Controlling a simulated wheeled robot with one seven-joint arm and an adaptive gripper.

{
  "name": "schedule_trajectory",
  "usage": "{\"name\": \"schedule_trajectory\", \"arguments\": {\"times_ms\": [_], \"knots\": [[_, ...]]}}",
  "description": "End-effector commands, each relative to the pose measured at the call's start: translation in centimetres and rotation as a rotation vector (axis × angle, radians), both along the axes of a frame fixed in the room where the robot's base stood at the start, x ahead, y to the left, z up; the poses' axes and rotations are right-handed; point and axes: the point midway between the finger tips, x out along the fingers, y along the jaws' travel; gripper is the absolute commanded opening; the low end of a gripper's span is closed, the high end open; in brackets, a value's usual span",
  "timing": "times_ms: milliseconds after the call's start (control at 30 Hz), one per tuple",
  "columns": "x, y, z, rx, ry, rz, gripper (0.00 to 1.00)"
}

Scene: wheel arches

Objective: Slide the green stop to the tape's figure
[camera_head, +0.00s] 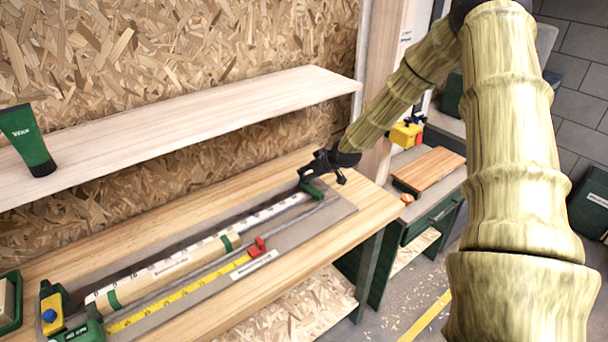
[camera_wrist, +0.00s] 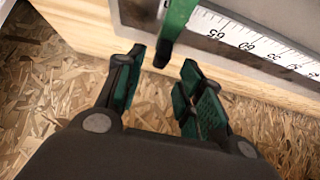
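The green stop (camera_head: 312,188) sits at the far right end of the white scale (camera_head: 262,216) on the bench. In the wrist view the green stop (camera_wrist: 178,22) shows as an upright bar beside the scale (camera_wrist: 245,38), whose figures 65, 60 and 55 can be read. My gripper (camera_head: 322,168) is over that end of the bench. In the wrist view my gripper (camera_wrist: 162,64) is open, with the stop's near end at the gap between its fingertips; I cannot tell contact. A yellow tape (camera_head: 178,297) lies along the front, with a red block (camera_head: 257,247) at its right end; its figures are too small to read.
A pale round workpiece (camera_head: 165,270) with green bands lies along the scale's left part. A yellow and green device (camera_head: 52,306) stands at the bench's left end. A wooden shelf (camera_head: 190,125) with a green tube (camera_head: 28,140) overhangs the back. A side bench (camera_head: 430,168) stands right.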

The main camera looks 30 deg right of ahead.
Motion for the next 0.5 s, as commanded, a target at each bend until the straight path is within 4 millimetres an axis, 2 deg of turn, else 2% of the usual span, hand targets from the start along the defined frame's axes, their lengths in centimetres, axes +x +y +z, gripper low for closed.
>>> {"name": "schedule_trajectory", "arguments": {"times_ms": [500], "knots": [[2.9, 0.2, -3.0, 0.0, 0.003, 0.0, 0.38]]}}
